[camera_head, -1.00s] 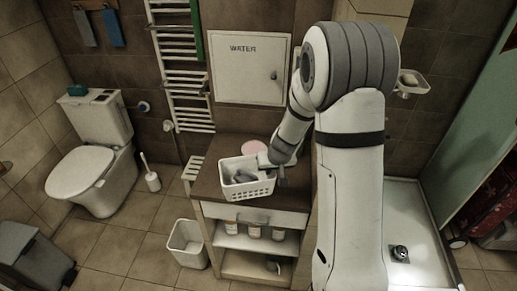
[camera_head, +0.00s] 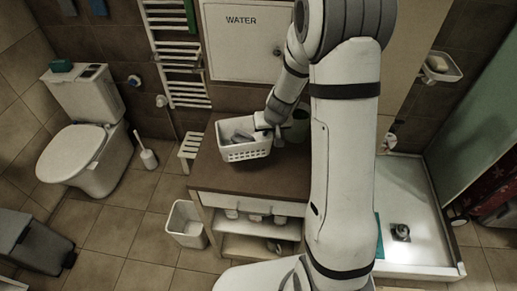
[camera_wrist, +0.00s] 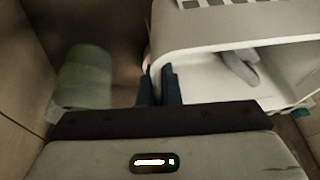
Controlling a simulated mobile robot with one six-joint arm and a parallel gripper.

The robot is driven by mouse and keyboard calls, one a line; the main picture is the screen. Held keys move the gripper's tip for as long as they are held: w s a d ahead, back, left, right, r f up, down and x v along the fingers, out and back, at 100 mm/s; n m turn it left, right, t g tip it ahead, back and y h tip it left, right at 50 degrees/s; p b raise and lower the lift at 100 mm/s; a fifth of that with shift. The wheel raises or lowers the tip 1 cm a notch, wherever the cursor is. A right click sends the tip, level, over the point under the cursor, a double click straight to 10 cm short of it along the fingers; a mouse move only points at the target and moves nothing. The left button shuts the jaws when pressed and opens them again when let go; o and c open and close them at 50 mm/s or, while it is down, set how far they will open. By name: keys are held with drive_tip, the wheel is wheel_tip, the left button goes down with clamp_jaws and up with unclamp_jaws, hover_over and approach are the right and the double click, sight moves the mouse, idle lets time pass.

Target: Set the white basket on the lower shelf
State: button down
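The white basket (camera_head: 246,152), with slotted sides and grey items inside, is over the back left part of the brown-topped cabinet (camera_head: 235,182). I cannot tell whether it touches the top. My gripper (camera_head: 270,127) is at the basket's right end. In the wrist view the dark fingertips (camera_wrist: 159,86) straddle the basket's near wall, and the basket (camera_wrist: 215,85) fills the upper right. The gripper looks shut on that wall. The lower shelf (camera_head: 238,246) is open at the cabinet's front, under a shelf with several jars. My arm hides its right part.
A greenish cylinder (camera_wrist: 84,78) stands left of the fingers in the wrist view. A white bin (camera_head: 186,224) stands on the floor left of the cabinet. A towel rail (camera_head: 176,55) and the WATER panel (camera_head: 244,45) are behind. The front of the cabinet top is clear.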

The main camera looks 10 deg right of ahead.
drive_tip(key=s+d+r+m+h, duration=0.15)
drive_tip(key=s+d+m, duration=0.3)
drive_tip(key=d, duration=0.45)
drive_tip(key=b, duration=0.4)
hover_over(294, 165)
wheel_tip(294, 165, down, 5)
drive_tip(key=shift+n, duration=0.35)
drive_tip(key=shift+f+b, duration=1.75)
drive_tip(key=shift+f, duration=0.55)
drive_tip(key=shift+f, duration=0.2)
drive_tip(key=c, duration=1.6)
unclamp_jaws()
drive_tip(key=shift+r, duration=0.1)
drive_tip(key=shift+r, duration=0.1)
